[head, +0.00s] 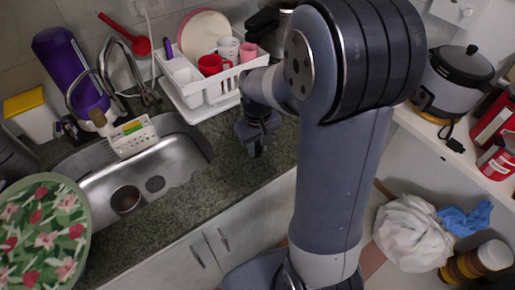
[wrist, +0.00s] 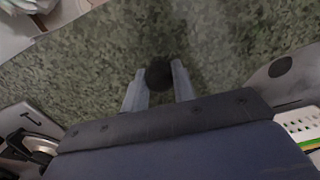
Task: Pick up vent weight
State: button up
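A small dark rounded piece, which looks like the vent weight (wrist: 159,74), sits between the two pale fingertips of my gripper (wrist: 160,84) in the wrist view. Both fingers lie close against its sides, with no clear gap. In the head view my gripper (head: 256,147) points down over the granite counter (head: 187,208), right of the sink and in front of the dish rack. The dark piece is too small there to tell from the fingers. I cannot tell whether it touches the counter.
The white dish rack (head: 222,88) with a red mug (head: 211,65) stands just behind my gripper. A cooker (head: 455,80) stands on the right shelf. The counter in front of my gripper is clear.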

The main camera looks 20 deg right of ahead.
aim_at(258, 145)
jog(key=c, duration=0.4)
notch_tip(258, 145, up, 10)
jog(key=shift+c, duration=0.2)
